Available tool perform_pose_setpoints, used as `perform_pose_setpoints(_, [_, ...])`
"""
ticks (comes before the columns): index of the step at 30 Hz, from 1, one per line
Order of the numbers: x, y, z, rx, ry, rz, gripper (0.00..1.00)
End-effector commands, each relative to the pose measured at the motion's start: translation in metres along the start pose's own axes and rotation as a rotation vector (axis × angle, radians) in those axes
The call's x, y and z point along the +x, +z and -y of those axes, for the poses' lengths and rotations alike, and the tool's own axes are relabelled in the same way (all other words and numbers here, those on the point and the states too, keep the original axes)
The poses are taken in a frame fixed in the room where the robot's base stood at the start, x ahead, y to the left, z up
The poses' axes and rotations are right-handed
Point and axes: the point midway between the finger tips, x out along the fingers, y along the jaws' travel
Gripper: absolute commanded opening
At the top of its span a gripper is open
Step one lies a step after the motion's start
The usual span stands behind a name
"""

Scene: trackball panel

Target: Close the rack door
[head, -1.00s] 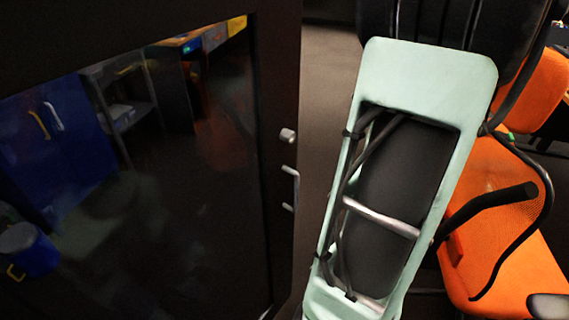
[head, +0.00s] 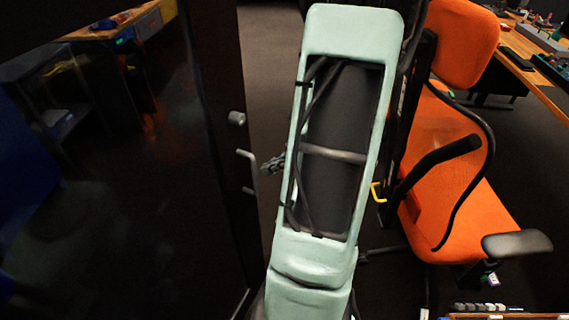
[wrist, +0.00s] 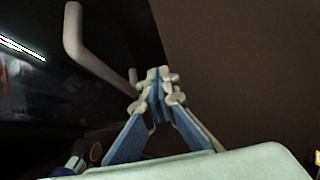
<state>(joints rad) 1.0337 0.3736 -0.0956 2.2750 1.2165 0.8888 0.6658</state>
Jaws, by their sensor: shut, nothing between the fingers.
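The rack door (head: 110,180) is a tall dark panel with reflective glass, filling the left of the head view. Its silver bar handle (head: 248,172) and a round knob (head: 237,118) sit near its right edge. My gripper (head: 268,165) shows just right of the handle, partly hidden behind my pale green arm. In the wrist view the fingers (wrist: 157,80) are shut and empty, their tips close to the lower end of the handle (wrist: 95,55). I cannot tell whether they touch it. The door's latch side and the rack opening are not clearly visible.
An orange chair (head: 455,170) with black armrests stands close to the right of my arm. A wooden table (head: 540,65) with small items is at the back right. Dark floor (head: 268,80) shows between door and arm.

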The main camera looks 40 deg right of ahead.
Motion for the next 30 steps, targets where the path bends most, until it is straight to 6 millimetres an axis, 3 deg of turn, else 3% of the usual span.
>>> perform_pose_setpoints(6, [0.017,0.021,0.001,-0.005,-0.001,0.000,0.00])
perform_pose_setpoints(23, [0.023,0.028,0.000,-0.010,0.004,0.000,0.00])
perform_pose_setpoints(30, [0.049,0.055,0.001,-0.051,0.045,0.001,0.00])
